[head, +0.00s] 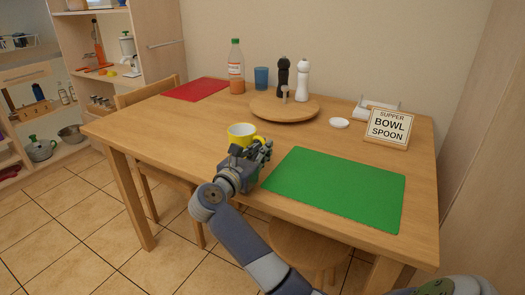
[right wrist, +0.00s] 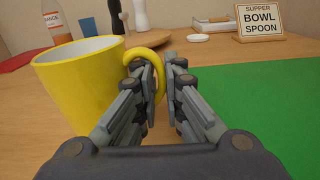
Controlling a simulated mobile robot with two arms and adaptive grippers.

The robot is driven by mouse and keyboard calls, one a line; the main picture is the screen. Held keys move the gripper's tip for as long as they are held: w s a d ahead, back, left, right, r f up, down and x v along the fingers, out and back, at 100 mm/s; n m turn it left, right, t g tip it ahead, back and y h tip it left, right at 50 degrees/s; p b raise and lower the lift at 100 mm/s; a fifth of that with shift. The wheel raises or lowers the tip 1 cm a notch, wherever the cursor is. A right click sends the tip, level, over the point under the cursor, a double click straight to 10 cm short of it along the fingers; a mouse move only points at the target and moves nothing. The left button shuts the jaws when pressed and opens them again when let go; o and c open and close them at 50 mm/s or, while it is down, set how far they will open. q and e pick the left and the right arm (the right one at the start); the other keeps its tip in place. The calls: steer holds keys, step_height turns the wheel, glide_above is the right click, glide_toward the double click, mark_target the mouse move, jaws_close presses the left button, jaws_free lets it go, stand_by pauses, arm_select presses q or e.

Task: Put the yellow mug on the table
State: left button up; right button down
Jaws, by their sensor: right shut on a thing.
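The yellow mug (head: 241,131), white inside, is upright over the near part of the wooden table (head: 180,135). In the right wrist view the mug (right wrist: 82,85) is at the left, its handle reaching between the fingers. My right gripper (head: 263,148) is shut on this handle; its fingers also show in the right wrist view (right wrist: 163,76). The gripper hides the mug's lower part in the head view, so I cannot tell whether its base touches the tabletop. My left gripper is not in view.
A green mat (head: 340,188) lies right of the mug, a red mat (head: 195,89) at the far left. Behind stand a round wooden board (head: 262,108) with shakers, a bottle (head: 236,70), a blue cup (head: 261,77) and a sign (head: 388,126). Bare tabletop lies left of the mug.

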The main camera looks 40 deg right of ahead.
steer(key=shift+f, duration=0.1)
steer(key=c, duration=1.7)
jaws_free()
